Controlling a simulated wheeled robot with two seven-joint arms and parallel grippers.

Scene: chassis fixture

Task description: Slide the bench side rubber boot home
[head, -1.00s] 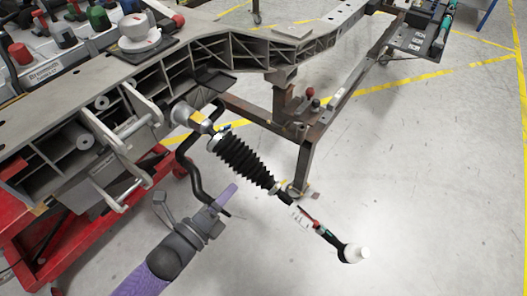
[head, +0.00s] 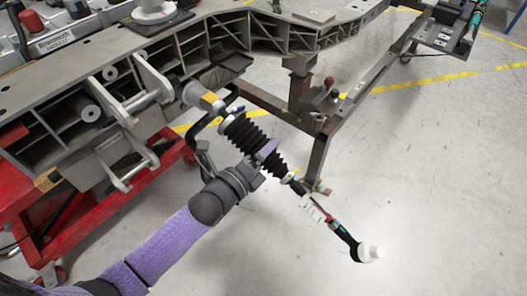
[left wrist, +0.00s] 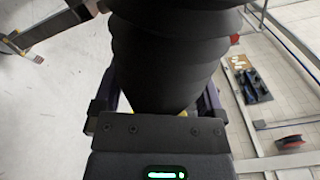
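The black ribbed rubber boot (head: 245,131) sits on a slanting rod assembly below the bench edge in the head view. A pale ring (head: 226,119) is at its upper end, beside a silver and yellow joint (head: 201,97). The rod (head: 328,219) runs on down right to a white end piece (head: 370,253). My left gripper (head: 266,150) is at the boot's lower half, one purple finger across the ribs. In the left wrist view the boot (left wrist: 163,65) fills the space between the fingers (left wrist: 165,103); whether they press on it cannot be told. My right gripper is not in view.
The grey chassis frame (head: 210,38) spans the upper left, with metal brackets (head: 135,97) near the boot. A red trolley (head: 95,205) stands below it. A rusty stand leg (head: 318,155) rises just right of the boot. The floor at lower right is clear.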

